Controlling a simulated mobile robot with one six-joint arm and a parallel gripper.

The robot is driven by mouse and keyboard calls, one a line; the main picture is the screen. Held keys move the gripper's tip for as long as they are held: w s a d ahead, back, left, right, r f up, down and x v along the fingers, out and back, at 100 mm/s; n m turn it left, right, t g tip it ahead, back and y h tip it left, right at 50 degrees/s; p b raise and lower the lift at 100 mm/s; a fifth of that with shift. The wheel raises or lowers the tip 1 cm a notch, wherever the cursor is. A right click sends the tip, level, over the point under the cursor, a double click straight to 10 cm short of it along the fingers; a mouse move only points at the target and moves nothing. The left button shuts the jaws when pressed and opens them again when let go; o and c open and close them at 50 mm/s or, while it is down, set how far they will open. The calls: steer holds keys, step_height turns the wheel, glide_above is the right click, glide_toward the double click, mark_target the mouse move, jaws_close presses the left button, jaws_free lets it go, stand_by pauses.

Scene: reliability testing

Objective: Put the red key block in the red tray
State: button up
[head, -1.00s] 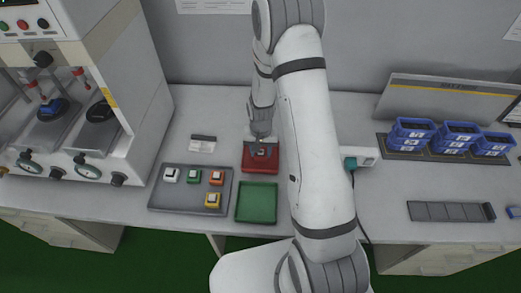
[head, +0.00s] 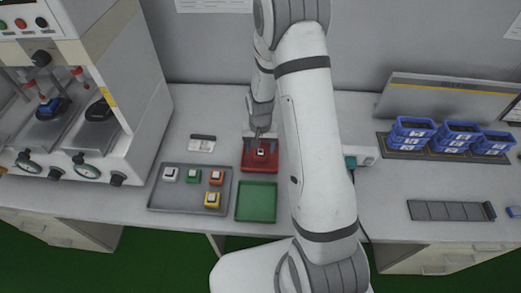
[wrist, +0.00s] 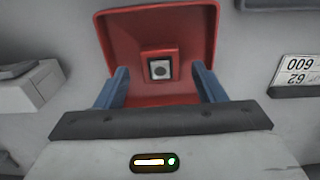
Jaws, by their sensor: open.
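No contact between fingers and block is visible. In the head view my gripper (head: 258,135) is just behind and above the block, and its fingers are hard to make out.
An empty green tray (head: 257,202) lies in front of the red tray. A grey tray (head: 160,199) at left holds white, green, orange and yellow key blocks. Blue bins (head: 414,130) stand at back right. A test machine (head: 80,70) stands at left.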

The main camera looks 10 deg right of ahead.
mark_target(260, 153)
steer(key=s+r+n+t+b, duration=0.1)
steer(key=s+r, duration=0.4)
steer(key=r, duration=0.7)
steer(key=s+r+n+t, duration=0.1)
steer(key=s+r, duration=0.3)
steer(key=r, duration=0.7)
steer(key=s+r, duration=0.2)
steer(key=s, duration=0.4)
steer(key=s+r+n+t, duration=0.1)
steer(key=s+r, duration=0.2)
steer(key=s, duration=0.3)
steer(key=shift+d+r+n, duration=0.2)
steer(key=shift+r+n, duration=0.05)
steer(key=shift+n, duration=0.05)
